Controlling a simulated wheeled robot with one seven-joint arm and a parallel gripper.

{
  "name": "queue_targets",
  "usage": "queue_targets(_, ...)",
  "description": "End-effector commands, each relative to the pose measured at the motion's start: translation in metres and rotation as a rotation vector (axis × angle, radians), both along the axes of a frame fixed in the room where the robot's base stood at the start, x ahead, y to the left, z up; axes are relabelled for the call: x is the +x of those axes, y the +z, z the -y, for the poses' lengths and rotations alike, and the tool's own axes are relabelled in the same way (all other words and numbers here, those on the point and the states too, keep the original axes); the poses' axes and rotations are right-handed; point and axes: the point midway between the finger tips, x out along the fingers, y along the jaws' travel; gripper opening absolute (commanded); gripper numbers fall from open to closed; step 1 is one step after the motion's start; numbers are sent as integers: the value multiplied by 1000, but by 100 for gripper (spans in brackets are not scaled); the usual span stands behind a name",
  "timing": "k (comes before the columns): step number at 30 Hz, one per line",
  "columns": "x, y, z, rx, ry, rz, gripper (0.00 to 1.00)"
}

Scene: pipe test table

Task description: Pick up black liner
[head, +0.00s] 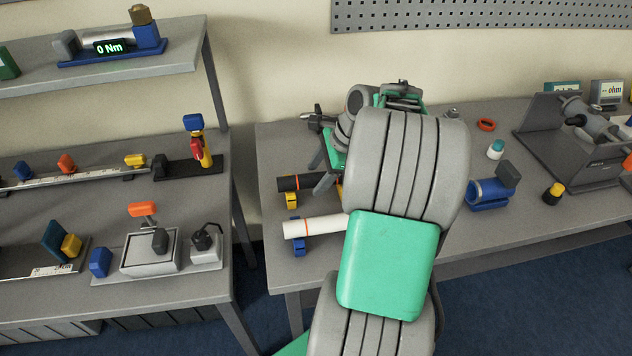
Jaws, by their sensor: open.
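The black liner (294,183) looks like a dark tube with a thin orange band. It lies roughly level on a yellow support (291,201) near the left edge of the right table, and its right part is hidden by my gripper and arm. My gripper (325,183) is open, with its grey fingers pointing down at the liner's right part. I cannot tell whether the fingers are around the liner or touching it. My forearm hides much of the area to the right.
A white pipe (310,227) with an orange band lies in front of the liner on a blue support (300,247). A blue clamp (489,194), a yellow-and-black piece (553,194) and a grey fixture (575,135) stand to the right. A separate bench (190,280) with parts stands left across a gap.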

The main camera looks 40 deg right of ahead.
Motion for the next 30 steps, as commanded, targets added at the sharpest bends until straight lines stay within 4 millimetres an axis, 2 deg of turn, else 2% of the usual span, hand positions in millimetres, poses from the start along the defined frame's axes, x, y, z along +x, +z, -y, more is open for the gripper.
queue_targets(2,3,-6,-2,0,1,0,61)
queue_targets(8,3,-7,-2,-2,0,1,61)
queue_targets(30,3,-6,-2,-2,1,1,1)
